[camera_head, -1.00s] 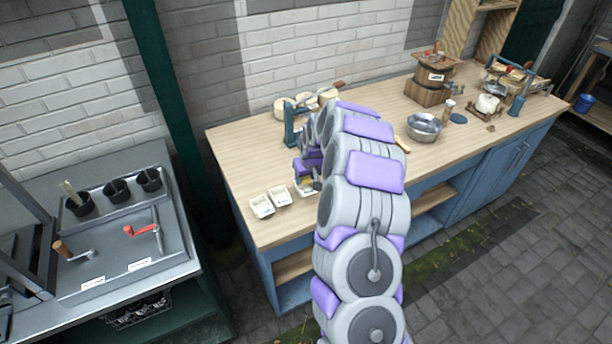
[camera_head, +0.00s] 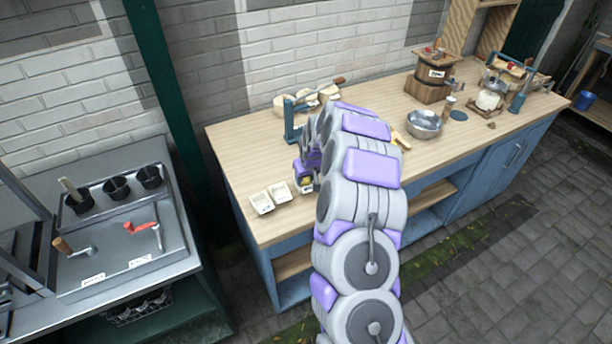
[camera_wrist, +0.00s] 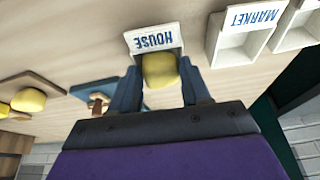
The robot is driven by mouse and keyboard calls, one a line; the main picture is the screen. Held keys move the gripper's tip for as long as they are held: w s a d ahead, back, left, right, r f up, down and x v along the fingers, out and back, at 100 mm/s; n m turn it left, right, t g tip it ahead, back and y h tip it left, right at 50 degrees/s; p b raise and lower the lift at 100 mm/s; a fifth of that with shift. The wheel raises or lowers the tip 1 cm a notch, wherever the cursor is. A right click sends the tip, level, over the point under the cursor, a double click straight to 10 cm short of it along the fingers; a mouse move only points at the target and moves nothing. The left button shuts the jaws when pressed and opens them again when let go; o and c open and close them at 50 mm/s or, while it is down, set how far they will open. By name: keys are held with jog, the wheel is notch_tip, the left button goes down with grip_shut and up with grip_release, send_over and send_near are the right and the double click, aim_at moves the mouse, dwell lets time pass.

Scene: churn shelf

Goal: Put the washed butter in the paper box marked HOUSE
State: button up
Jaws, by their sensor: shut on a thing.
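My gripper (camera_wrist: 161,88) is shut on a yellow lump of butter (camera_wrist: 160,70), with one dark finger on each side. The butter is over the white paper box marked HOUSE (camera_wrist: 153,41) and hides most of its inside. I cannot tell whether the butter touches the bottom of the box. The label shows upside down in the wrist view. In the head view, my gripper (camera_head: 304,174) is at the left part of the wooden counter, partly hidden by my arm.
A white box marked MARKET (camera_wrist: 243,36) and another white box stand in a row beside the HOUSE box. Another yellow lump (camera_wrist: 28,100) lies on a wooden board. A blue stand (camera_head: 291,120) is behind my gripper. A metal bowl (camera_head: 424,124) is further right.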

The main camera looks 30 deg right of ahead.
dwell(0.8)
jog(key=o, duration=1.1)
jog(key=c, duration=0.3)
jog(key=shift+c, duration=0.2)
jog(key=shift+r, duration=0.1)
jog(key=p+v, duration=0.2)
jog(key=v, duration=0.6)
jog(key=shift+r+p, duration=0.15)
jog(key=shift+p, duration=0.2)
jog(key=shift+s+a, duration=0.1)
